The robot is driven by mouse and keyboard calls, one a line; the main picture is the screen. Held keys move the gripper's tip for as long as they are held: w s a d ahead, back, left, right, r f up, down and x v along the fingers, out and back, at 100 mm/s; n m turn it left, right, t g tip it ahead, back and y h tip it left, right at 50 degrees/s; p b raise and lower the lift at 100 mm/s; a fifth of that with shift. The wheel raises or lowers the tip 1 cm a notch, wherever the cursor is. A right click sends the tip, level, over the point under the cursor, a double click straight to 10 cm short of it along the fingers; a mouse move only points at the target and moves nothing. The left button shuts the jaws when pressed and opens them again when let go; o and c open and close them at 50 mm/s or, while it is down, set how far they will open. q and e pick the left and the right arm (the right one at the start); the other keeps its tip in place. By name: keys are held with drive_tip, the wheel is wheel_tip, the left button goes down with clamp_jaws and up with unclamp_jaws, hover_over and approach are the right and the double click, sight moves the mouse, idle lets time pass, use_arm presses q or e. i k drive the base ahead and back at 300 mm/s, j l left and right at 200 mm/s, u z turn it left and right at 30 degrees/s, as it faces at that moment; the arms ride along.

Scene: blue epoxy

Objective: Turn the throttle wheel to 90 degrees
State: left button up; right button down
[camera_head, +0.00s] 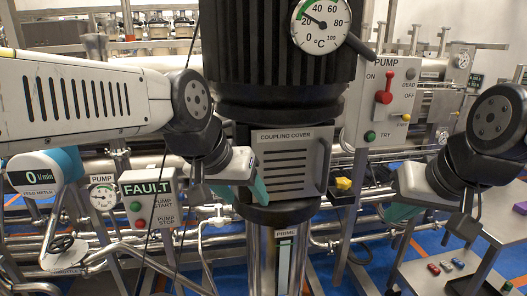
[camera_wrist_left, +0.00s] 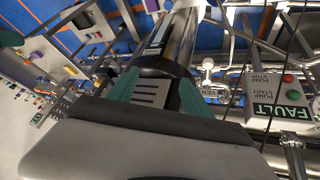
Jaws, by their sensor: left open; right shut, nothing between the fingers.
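The throttle wheel (camera_head: 62,243) is a small dark handwheel at the lower left of the head view, on pipework above a partly readable label plate. I cannot make it out in the left wrist view. My left gripper (camera_head: 258,188) is well to the right of the wheel, in front of the lower part of the coupling cover (camera_head: 284,160). In the left wrist view its teal fingers (camera_wrist_left: 157,92) are spread, with the slotted cover showing between them. I cannot tell whether they touch it. My right gripper (camera_head: 397,213) is at the right, shut and empty, far from the wheel.
A FAULT box (camera_head: 150,203) with green and red buttons stands between the wheel and my left gripper. A PUMP panel (camera_head: 388,100) with a red lever stands at right. Pipes and dark cables crowd the lower left.

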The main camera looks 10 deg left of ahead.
sight(60, 245)
drive_tip(key=u, duration=2.25)
drive_tip(key=z, duration=0.35)
drive_tip(key=i+j+z, duration=0.1)
drive_tip(key=j+z, duration=0.3)
drive_tip(key=i+j+z, duration=0.1)
drive_tip(key=j+z, duration=0.65)
drive_tip(key=j, duration=1.85)
drive_tip(key=k+l+z, duration=0.1)
drive_tip(key=l, duration=0.15)
drive_tip(key=k+l, duration=0.1)
drive_tip(key=l+z, duration=0.05)
drive_tip(key=l, duration=0.05)
